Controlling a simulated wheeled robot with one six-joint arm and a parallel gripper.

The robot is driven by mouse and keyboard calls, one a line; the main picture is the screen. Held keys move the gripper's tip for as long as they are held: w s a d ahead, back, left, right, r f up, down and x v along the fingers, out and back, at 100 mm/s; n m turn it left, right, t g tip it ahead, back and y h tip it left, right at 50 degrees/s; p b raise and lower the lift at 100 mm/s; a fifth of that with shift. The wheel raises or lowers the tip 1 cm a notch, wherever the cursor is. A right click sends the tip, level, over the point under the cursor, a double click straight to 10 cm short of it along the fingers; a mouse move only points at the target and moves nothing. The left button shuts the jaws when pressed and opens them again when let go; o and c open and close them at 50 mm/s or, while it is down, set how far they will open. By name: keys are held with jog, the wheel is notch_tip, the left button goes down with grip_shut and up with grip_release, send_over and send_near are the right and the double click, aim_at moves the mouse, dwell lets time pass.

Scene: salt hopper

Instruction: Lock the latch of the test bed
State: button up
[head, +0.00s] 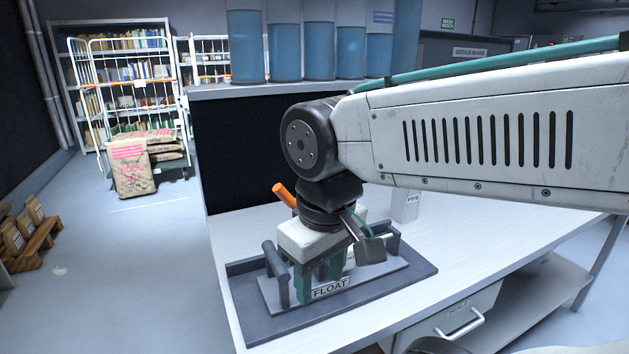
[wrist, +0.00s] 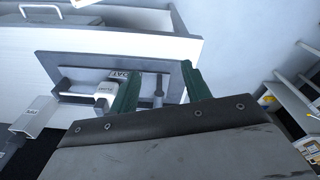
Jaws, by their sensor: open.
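The test bed is a dark grey plate (head: 400,290) on the white bench, with a raised inner plate labelled FLOAT (head: 330,288) and dark handle-like bars. My gripper (head: 320,285) points down over it, its green fingers beside the FLOAT label. In the wrist view the fingers (wrist: 160,82) are open and apart, with a dark upright post (wrist: 158,90) showing between them; I cannot tell whether they touch it. An orange handle (head: 285,195) sticks up behind my gripper. Its lower end is hidden, and I cannot tell whether it is the latch.
A small white labelled box (head: 406,205) stands on the bench behind the bed. The bench (head: 490,240) is clear to the right. A drawer (head: 460,315) is below the front edge. A black panel (head: 245,150) and blue-filled cylinders (head: 318,50) stand behind.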

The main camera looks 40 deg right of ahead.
jog(key=w+d+n+g+h, duration=0.3)
jog(key=w+d+n+h, duration=0.15)
jog(key=w+d, duration=0.3)
jog(key=n+g+h, duration=0.1)
jog(key=n+h, duration=0.8)
send_near(292, 204)
jog(key=s+d+r, duration=0.2)
jog(key=s+r, duration=0.3)
jog(key=s, duration=0.3)
jog(key=w+f+n+t+h, duration=0.2)
jog(key=w+f+n+h, duration=0.3)
jog(key=w, duration=0.4)
jog(key=shift+n+y, duration=0.35)
jog(key=shift+y, duration=0.1)
jog(key=d, duration=0.7)
jog(key=shift+s+r, duration=0.3)
jog(key=shift+s, duration=0.1)
grip_shut()
